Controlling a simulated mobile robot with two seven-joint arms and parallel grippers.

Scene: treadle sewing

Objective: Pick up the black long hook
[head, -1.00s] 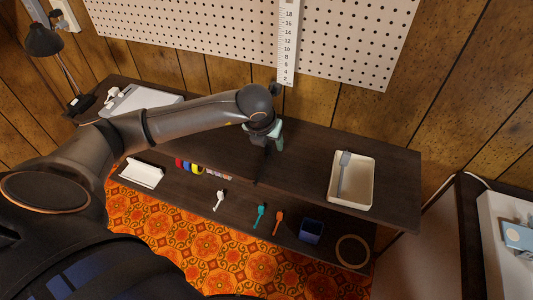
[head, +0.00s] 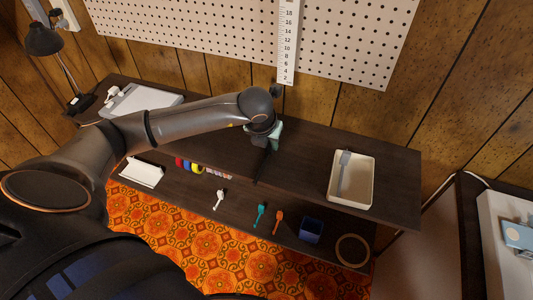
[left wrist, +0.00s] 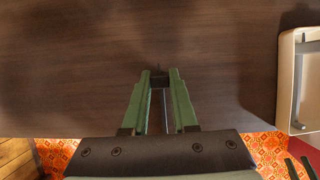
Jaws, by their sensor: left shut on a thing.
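My left gripper (head: 268,143) is over the middle of the dark upper shelf, fingers pointing down. In the left wrist view its green fingers (left wrist: 160,76) are shut on a small dark piece, which I take as the black long hook (left wrist: 159,82). A thin grey strip shows between the fingers behind it. In the head view a dark slim shape runs down from the fingertips toward the shelf's front edge; against the dark wood its ends are hard to make out. The right gripper is not in the head view; two green strips at the left wrist view's lower right may be its fingers.
A cream tray (head: 366,201) with a grey tool (head: 345,172) stands on the shelf's right part. The lower shelf holds a white tray (head: 141,172), coloured spools, small tools, a blue box (head: 311,230) and a ring (head: 353,250). A pegboard (head: 230,35) is behind.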

